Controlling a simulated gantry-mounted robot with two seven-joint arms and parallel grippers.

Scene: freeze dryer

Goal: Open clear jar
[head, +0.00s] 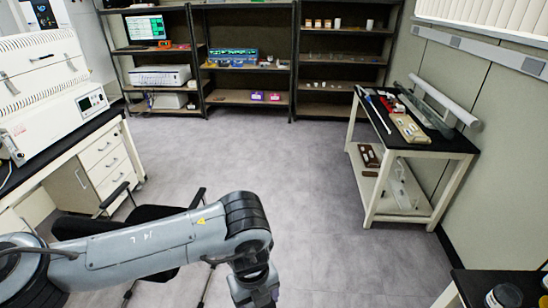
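A round, greyish jar-like object (505,297) stands on a black-topped table at the bottom right corner. I see it from above, and its lower part is cut off by the frame edge. I cannot tell whether it is the clear jar or whether a lid is on it. My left arm reaches in from the left and bends downward near the bottom centre, far to the left of that object. Its gripper is below the frame. My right arm and gripper are not in view.
A black-topped bench (60,140) with white lab equipment stands at the left, with a black chair (100,215) beside it. Shelves (245,97) line the back. A side table (440,146) stands at the right. The grey floor (250,150) between is clear.

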